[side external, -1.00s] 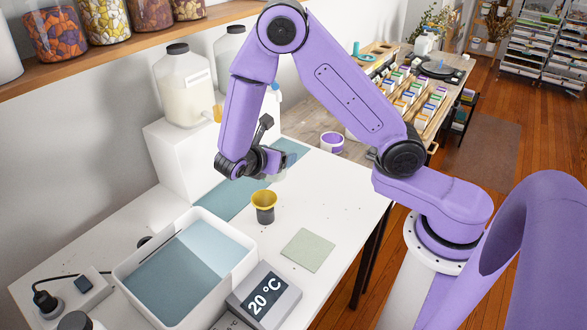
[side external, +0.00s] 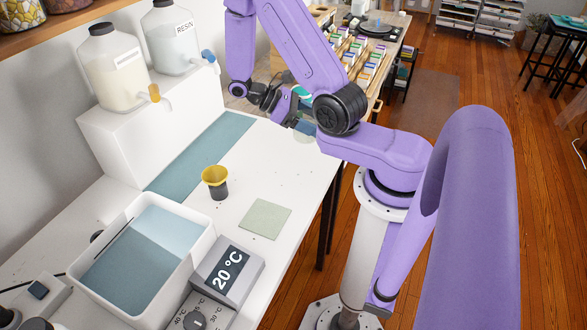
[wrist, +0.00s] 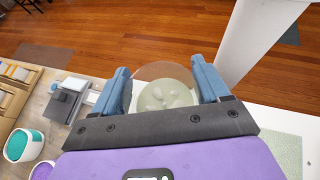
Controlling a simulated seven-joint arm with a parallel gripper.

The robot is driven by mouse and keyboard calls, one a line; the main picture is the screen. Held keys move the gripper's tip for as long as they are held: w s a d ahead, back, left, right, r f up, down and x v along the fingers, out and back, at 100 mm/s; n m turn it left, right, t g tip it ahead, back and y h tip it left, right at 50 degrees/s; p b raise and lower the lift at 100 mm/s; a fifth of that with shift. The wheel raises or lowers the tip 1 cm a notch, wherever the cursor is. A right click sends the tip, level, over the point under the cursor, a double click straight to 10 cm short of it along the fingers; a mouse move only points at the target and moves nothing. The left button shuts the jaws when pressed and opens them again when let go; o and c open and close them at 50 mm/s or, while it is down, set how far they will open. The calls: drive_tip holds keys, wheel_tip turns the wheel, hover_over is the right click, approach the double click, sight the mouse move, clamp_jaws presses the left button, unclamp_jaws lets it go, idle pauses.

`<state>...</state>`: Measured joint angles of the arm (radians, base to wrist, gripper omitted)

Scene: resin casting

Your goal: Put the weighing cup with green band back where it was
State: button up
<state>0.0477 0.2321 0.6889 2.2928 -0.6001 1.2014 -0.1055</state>
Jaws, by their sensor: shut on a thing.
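My gripper (wrist: 160,68) is shut on a clear, see-through cup (wrist: 165,94), which sits between the two blue fingers in the wrist view. Its floor looks cloudy with pale round spots. No green band can be made out on it, as the gripper covers much of its wall. In the side external view my gripper (side external: 300,123) is near the right edge of the white table, close to the wooden bench, and the cup is largely hidden there.
A yellow-rimmed dark cup (side external: 215,182) and a pale green mat (side external: 265,219) are on the white table. A water bath (side external: 203,245) and temperature display (side external: 228,270) stand in front. Teal (wrist: 22,144) and purple (wrist: 41,171) tubs stand lower left in the wrist view.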

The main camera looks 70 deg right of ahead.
drive_tip(key=s+a+m+t+y, duration=0.45)
drive_tip(key=m+y, duration=0.35)
drive_tip(key=m, duration=0.2)
drive_tip(key=s+a+m+t+y, duration=0.4)
drive_tip(key=s+m+t+y, duration=0.15)
drive_tip(key=m+y, duration=0.45)
drive_tip(key=w+d+f+m+t+h, duration=0.1)
drive_tip(key=w+f+m+t, duration=0.1)
drive_tip(key=w, duration=0.3)
drive_tip(key=w+d+f+m+t+h, duration=0.1)
drive_tip(key=w+d+f+m+t, duration=0.1)
drive_tip(key=w+f+m+t, duration=0.1)
drive_tip(key=w+d+f+m+t+h, duration=0.1)
drive_tip(key=w+d+f+m+t, duration=0.1)
drive_tip(key=w, duration=0.5)
drive_tip(key=shift+w+d+f+m+t, duration=0.1)
drive_tip(key=shift+f+m+t, duration=0.55)
drive_tip(key=shift+m, duration=0.35)
drive_tip(key=shift+w+f, duration=0.1)
drive_tip(key=shift+f, duration=1.6)
drive_tip(key=shift+f, duration=0.1)
